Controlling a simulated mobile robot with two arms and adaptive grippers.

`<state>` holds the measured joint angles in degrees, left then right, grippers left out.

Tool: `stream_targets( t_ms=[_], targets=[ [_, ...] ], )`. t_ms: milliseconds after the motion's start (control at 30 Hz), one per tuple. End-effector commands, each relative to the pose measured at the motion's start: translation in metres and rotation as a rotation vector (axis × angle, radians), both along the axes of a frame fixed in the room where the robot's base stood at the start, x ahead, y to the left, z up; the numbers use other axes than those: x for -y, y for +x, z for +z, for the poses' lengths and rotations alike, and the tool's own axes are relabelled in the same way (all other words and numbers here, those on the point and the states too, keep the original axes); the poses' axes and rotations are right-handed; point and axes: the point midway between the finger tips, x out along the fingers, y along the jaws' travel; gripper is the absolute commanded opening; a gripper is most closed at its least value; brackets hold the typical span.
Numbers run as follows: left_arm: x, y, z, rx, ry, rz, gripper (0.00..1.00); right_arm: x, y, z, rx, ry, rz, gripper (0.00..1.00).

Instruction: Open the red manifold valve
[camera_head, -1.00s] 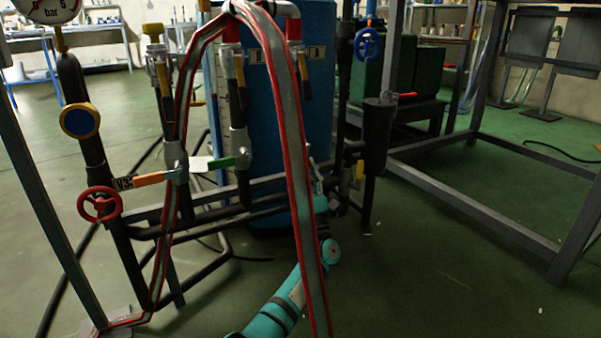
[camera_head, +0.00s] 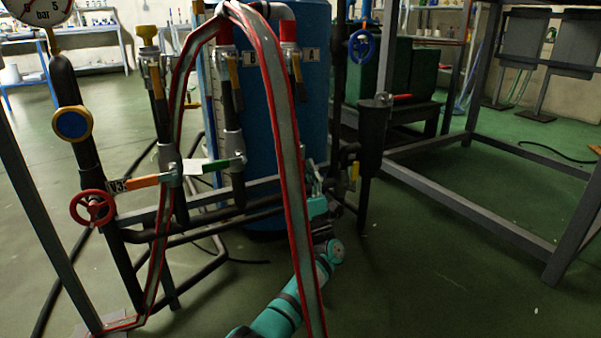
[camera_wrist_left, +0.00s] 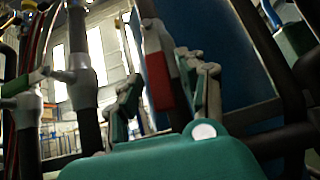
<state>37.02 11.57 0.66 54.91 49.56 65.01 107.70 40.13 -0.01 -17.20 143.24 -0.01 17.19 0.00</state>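The red handwheel valve (camera_head: 92,208) sits low on the left of the pipe manifold in the head view. Beside it is an orange lever (camera_head: 140,182) with a V3 tag. My left gripper (camera_head: 314,178) is at the centre, partly hidden behind the grey hose with red edges, well to the right of the red handwheel. In the left wrist view its two fingers (camera_wrist_left: 167,95) stand apart with nothing held between them. My right gripper is not in view.
The red-edged hose (camera_head: 285,130) arches in front of the manifold. A green lever (camera_head: 217,166), a blue drum (camera_head: 318,95) and a blue handwheel (camera_head: 362,46) stand nearby. A grey metal frame (camera_head: 480,215) is at the right.

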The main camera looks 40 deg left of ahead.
Motion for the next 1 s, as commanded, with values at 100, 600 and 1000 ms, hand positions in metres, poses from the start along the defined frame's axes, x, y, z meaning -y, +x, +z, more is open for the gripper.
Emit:
stream_targets(
  t_ms=[100, 600, 1000],
  targets=[
    [0.000, 0.000, 0.001, -0.001, 0.000, -0.001, 0.44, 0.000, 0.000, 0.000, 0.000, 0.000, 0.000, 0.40],
    [0.033, -0.015, -0.037, -0.005, -0.001, -0.003, 0.44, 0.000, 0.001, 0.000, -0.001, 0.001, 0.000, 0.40],
    [0.073, -0.036, -0.081, -0.002, 0.000, -0.001, 0.44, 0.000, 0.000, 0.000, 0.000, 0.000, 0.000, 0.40]
  ],
)
